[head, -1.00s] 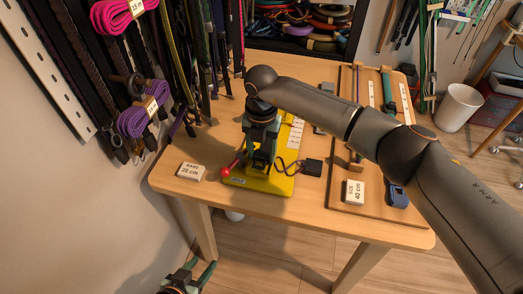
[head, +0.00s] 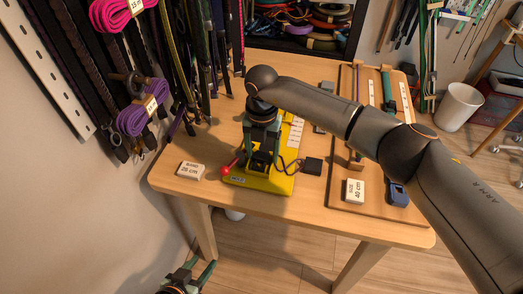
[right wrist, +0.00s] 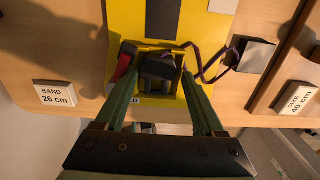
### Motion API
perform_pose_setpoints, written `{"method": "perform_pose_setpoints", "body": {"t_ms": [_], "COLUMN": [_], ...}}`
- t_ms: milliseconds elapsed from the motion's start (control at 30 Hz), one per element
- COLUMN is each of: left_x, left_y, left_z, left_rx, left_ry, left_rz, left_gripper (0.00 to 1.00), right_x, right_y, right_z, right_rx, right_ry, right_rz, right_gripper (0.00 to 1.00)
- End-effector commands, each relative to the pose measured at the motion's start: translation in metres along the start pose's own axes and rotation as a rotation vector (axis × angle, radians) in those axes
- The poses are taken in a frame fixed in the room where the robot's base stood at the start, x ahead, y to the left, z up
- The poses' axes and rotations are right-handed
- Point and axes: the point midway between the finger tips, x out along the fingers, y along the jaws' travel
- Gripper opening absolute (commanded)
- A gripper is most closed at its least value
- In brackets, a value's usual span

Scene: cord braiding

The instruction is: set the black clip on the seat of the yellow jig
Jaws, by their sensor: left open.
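The yellow jig (head: 270,183) lies on the wooden table and also shows in the right wrist view (right wrist: 140,22). The black clip (right wrist: 158,67) is at the near end of the jig, in the seat area between small yellow walls; its underside is hidden, so I cannot tell whether it rests fully. My right gripper (right wrist: 160,72) points down over it, its green fingers apart on either side of the clip with what look like narrow gaps. A dark purple cord (right wrist: 205,72) runs from the clip area. My left gripper (head: 192,275) is open and empty, low at the bottom, off the table.
A red-knobbed lever (head: 226,171) sits at the jig's left corner. A dark block (head: 312,166) lies right of the jig at the cord's end. The band card (head: 191,171) is left, and a wooden board (head: 385,222) with a size card (head: 354,191) is right.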

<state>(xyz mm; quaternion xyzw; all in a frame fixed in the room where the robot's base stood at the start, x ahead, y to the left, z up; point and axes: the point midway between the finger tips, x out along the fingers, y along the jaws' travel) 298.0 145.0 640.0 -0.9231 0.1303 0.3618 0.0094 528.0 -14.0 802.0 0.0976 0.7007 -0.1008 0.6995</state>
Motion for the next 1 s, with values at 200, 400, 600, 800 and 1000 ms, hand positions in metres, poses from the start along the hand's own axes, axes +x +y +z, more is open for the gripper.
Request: {"method": "perform_pose_setpoints", "body": {"t_ms": [200, 400, 600, 800, 1000], "left_x": [0.0, 0.0, 0.0, -0.002, -0.003], "left_y": [0.0, -0.001, 0.0, 0.008, 0.006], "left_z": [0.0, 0.0, 0.001, -0.014, -0.014], "left_rx": [0.0, 0.0, -0.001, 0.005, 0.005], "left_ry": [0.0, 0.001, -0.006, 0.008, 0.009], "left_rz": [-0.001, -0.001, 0.001, 0.02, 0.015], "left_gripper": [0.5, 0.5, 0.5, 0.5, 0.5], "right_x": [-0.001, -0.001, -0.001, -0.036, -0.081], "right_y": [0.003, 0.005, 0.005, 0.005, 0.002], "right_z": [0.0, -0.001, -0.001, 0.0, 0.0], "right_rx": [-0.003, -0.004, -0.005, -0.006, -0.003], "right_ry": [-0.003, -0.004, -0.004, -0.01, -0.008], "right_rz": [0.01, 0.014, 0.015, 0.019, 0.012], "right_gripper": [0.9, 0.9, 0.9, 0.9, 0.9]}}
